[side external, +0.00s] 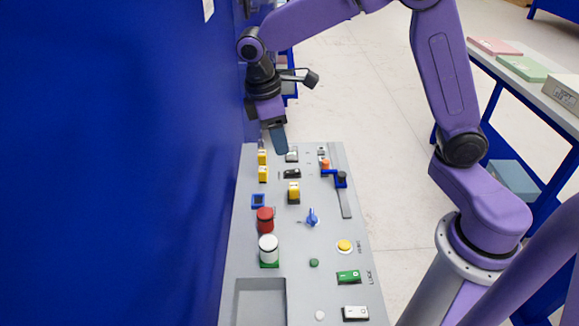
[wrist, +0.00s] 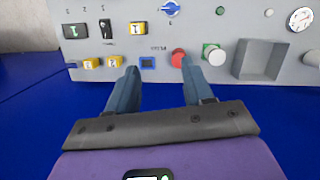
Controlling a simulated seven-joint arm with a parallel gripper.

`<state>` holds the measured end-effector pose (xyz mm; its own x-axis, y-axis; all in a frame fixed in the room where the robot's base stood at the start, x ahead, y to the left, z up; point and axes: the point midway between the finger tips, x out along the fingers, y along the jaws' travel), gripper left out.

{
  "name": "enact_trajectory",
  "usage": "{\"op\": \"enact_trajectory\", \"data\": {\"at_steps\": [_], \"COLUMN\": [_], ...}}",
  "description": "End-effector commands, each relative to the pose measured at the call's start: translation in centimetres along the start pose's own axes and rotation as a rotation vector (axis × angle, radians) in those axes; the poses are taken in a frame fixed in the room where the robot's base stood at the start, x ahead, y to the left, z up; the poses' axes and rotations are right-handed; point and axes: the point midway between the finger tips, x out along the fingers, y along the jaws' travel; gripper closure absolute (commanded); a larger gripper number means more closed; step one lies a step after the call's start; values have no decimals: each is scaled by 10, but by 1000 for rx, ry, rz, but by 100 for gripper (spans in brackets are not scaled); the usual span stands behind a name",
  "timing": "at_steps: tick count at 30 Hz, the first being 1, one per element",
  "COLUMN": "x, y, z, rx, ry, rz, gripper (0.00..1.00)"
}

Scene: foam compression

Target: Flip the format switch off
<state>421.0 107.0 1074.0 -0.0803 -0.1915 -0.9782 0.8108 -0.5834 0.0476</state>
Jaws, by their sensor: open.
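No readable label tells me which switch is the format switch. Candidates on the grey panel (side external: 240,225) are two yellow switches (side external: 262,174) at the left edge, a black switch (side external: 292,173), another yellow-framed switch (side external: 293,192) and a green switch (side external: 348,277). In the wrist view, the two yellow switches (wrist: 93,63) sit left of my fingers, and the black switch (wrist: 107,27) is above them. My gripper (side external: 272,142) is open and empty by the panel's far end.
A red button (wrist: 178,60) shows by the right fingertip, and a white button (side external: 268,248) stands nearer the camera. A blue knob (side external: 312,217), a lever (side external: 342,190) and a recessed tray (side external: 238,300) are on the panel. A blue wall (side external: 110,160) rises at left.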

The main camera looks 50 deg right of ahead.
Motion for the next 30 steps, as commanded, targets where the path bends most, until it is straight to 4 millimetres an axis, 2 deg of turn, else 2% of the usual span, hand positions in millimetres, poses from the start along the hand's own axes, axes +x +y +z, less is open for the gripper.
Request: {"op": "enact_trajectory", "data": {"at_steps": [1,3,9,15,21,26,30], "x": [6,14,44,68,80,88,106], "y": [20,46,116,159,176,178,176], "z": [-11,-20,-34,-31,-26,-24,-20], "rx": [18,36,88,123,139,140,140], "ry": [-23,-50,-125,-171,-192,-195,-197], "rz": [-6,-15,-48,-77,-92,-95,-96], "gripper": [49,49,49,49,49,49,49]}}
